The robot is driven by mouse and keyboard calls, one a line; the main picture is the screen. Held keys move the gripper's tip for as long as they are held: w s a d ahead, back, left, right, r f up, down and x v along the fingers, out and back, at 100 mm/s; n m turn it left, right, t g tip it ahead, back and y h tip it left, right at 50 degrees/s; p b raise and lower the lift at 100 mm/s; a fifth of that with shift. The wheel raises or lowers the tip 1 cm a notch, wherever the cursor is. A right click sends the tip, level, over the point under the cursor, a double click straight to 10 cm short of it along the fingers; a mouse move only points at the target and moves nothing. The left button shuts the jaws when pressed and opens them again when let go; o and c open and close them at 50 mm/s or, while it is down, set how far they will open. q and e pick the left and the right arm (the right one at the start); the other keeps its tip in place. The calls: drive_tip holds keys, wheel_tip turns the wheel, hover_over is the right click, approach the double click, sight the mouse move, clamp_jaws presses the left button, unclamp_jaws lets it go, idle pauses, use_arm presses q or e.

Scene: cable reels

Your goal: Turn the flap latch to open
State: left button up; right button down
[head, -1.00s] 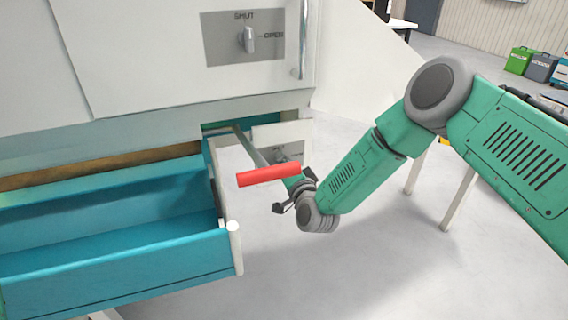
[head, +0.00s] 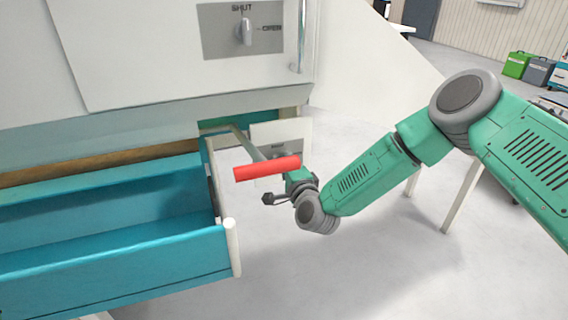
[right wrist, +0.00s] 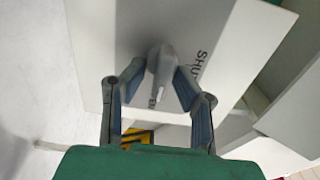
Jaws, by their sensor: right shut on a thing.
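The flap latch (right wrist: 158,85) is a grey knob on a pale plate (right wrist: 95,50) with partly covered lettering, in the right wrist view. My right gripper (right wrist: 160,72) has one finger on each side of the knob and is shut on it. In the head view the lower plate (head: 292,134) shows behind a red bar handle (head: 267,168), which hides most of the latch there. My right gripper's dark finger parts (head: 272,198) show just below that handle. My left gripper is in neither view.
An upper grey panel (head: 215,42) marked SHUT and OPEN carries another knob (head: 245,31), pointing up. An open blue drawer (head: 110,262) juts out at the left. The red handle's metal rod (head: 246,145) crosses close to my right gripper. Grey floor is clear below.

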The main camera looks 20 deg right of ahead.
drive_tip(key=shift+s+f, duration=0.1)
drive_tip(key=shift+f, duration=0.15)
drive_tip(key=c, duration=1.6)
unclamp_jaws()
drive_tip(key=shift+d, duration=0.1)
drive_tip(key=s, duration=1.1)
drive_tip(key=shift+s+d, duration=0.2)
drive_tip(key=shift+s, duration=0.2)
